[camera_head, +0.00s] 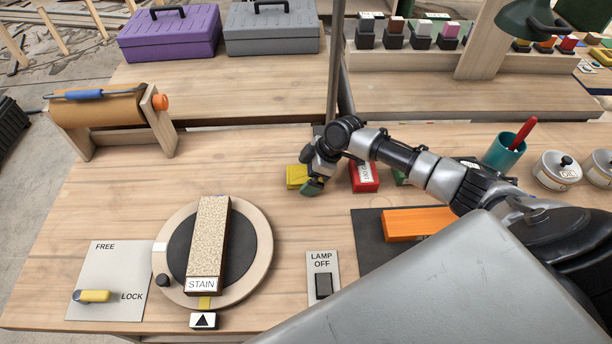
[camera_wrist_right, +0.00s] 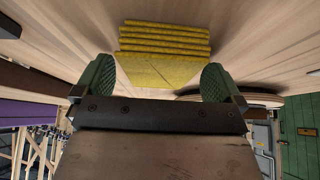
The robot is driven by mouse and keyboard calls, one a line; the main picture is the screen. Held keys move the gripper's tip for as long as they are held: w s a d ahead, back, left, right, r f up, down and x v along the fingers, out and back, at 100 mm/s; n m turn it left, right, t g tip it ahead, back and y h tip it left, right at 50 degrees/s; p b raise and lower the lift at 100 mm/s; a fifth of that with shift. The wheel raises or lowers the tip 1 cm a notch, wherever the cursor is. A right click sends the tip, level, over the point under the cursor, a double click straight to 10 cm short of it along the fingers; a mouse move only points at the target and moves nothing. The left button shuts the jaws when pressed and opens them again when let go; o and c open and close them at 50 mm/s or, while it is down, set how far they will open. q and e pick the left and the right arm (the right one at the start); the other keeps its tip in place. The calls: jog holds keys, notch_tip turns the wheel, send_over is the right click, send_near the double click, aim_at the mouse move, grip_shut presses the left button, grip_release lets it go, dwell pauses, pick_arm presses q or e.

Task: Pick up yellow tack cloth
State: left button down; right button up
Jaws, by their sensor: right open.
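The yellow tack cloth (camera_head: 296,176) lies on the workbench just left of my right gripper in the head view. In the right wrist view the cloth (camera_wrist_right: 164,55) is a folded, layered yellow stack ahead of the fingers. My right gripper (camera_head: 311,187) is low over the bench by the cloth, partly covering it. In the wrist view its green-padded fingers (camera_wrist_right: 158,82) are apart, with the cloth's near edge between or just beyond them; I cannot tell which. My left gripper is not in view.
A red box (camera_head: 364,177) stands close right of the gripper. A turntable (camera_head: 261,245) with a STAIN block (camera_head: 208,240) is nearer. An orange block (camera_head: 415,223) lies on a dark mat. A teal cup (camera_head: 503,152) stands right. Bench left of the cloth is clear.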

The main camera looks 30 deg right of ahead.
aim_at(299, 174)
jog(key=shift+f, duration=0.15)
jog(key=shift+c, duration=0.5)
jog(key=c, duration=0.9)
jog(key=shift+r, duration=0.6)
notch_tip(299, 174, up, 3)
jog(key=shift+f+b, duration=0.1)
jog(key=shift+b, duration=0.3)
jog(key=s+d+r, duration=0.2)
jog(key=s, duration=0.1)
jog(key=s+d+r, duration=0.1)
jog(key=s+r, duration=0.2)
jog(key=s, duration=0.1)
jog(key=s+d+r+b, duration=0.1)
jog(key=s+d+r, duration=0.1)
jog(key=s, duration=0.1)
jog(key=shift+s+d+r, duration=0.15)
jog(key=shift+d+r, duration=0.05)
jog(key=shift+d, duration=0.1)
